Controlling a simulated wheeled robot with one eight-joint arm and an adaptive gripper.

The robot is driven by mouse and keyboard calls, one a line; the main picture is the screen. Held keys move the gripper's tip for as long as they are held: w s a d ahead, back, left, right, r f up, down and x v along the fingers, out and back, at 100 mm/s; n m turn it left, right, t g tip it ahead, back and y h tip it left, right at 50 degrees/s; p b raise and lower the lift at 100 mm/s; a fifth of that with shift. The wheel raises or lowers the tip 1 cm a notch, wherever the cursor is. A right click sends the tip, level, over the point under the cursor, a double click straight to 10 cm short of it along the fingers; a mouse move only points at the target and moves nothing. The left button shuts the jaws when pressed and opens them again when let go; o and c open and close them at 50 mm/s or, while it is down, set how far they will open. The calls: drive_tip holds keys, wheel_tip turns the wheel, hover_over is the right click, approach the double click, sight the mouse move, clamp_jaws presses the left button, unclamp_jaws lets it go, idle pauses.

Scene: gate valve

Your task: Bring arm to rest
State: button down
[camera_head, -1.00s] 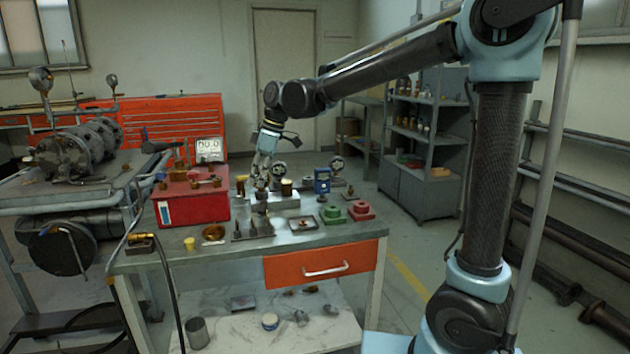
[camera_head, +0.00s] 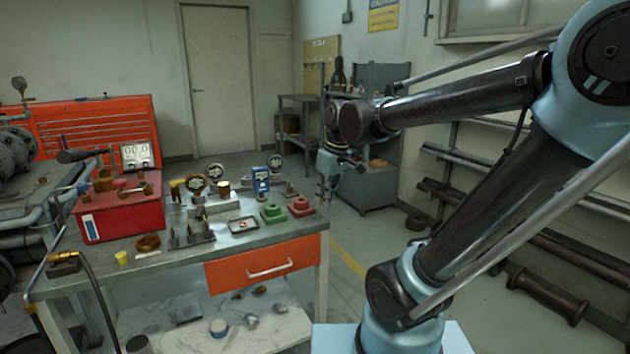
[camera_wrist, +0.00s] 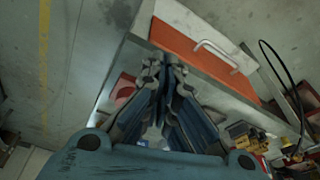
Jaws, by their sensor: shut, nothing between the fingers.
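My gripper (camera_head: 326,192) hangs pointing down from my bent arm, beyond the right end of the workbench (camera_head: 200,262) in the head view. It is apart from the bench and the things on it. In the wrist view its two fingers (camera_wrist: 164,66) are together with nothing between them. The bench's orange drawer front (camera_wrist: 205,60) shows past the fingertips there. My gripper is small in the head view, so its fingers are hard to make out.
The bench carries a red box (camera_head: 122,212), a tray (camera_head: 242,225), a green block (camera_head: 272,213) and a red block (camera_head: 301,207). A grey cabinet (camera_head: 375,180) stands behind my arm. Pipe racks (camera_head: 500,185) line the right wall. Open floor lies right of the bench.

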drive_tip(key=s+d+f+m+h, duration=0.1)
drive_tip(key=s+d+f+m, duration=0.3)
drive_tip(key=d, duration=0.6)
wheel_tip(320, 180, down, 2)
drive_tip(key=shift+s+d+f+m+t, duration=0.1)
drive_tip(key=shift+s+d+m+t, duration=0.25)
drive_tip(key=shift+s, duration=0.7)
drive_tip(key=c, duration=2.2)
unclamp_jaws()
drive_tip(key=s+d+f+m, duration=0.2)
drive_tip(key=f, duration=0.1)
drive_tip(key=s+d+f+m+h, duration=0.1)
drive_tip(key=s+d+f+m, duration=0.1)
drive_tip(key=s+d+f, duration=0.1)
drive_tip(key=shift+s+d, duration=0.25)
drive_tip(key=shift+s, duration=0.05)
drive_tip(key=shift+c, duration=0.2)
drive_tip(key=o, duration=0.7)
drive_tip(key=shift+s+d+f, duration=0.1)
drive_tip(key=shift+s+f, duration=0.05)
